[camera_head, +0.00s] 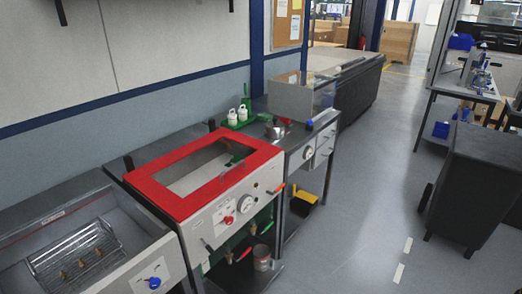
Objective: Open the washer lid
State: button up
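The washer lid (160,190) is a red frame around a clear window, in the middle left of the head view. It lies down over the top of a light grey washer cabinet (236,222) and looks closed. The cabinet's front panel carries a red knob (228,220) and a round white gauge (246,203). Something green shows at the window's far right side; I cannot tell what it is. My gripper is not in view.
Left of the washer, an open sink holds a wire basket (78,257) with brass parts. A bench with a metal pot (276,128) and white bottles (243,112) adjoins the right. A dark cabinet (478,180) stands far right. The floor between (365,190) is clear.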

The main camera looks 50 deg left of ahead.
aim_at(179, 208)
jog(key=i, duration=1.8)
jog(key=u, duration=4.35)
jog(key=i, duration=0.8)
jog(key=u, duration=0.05)
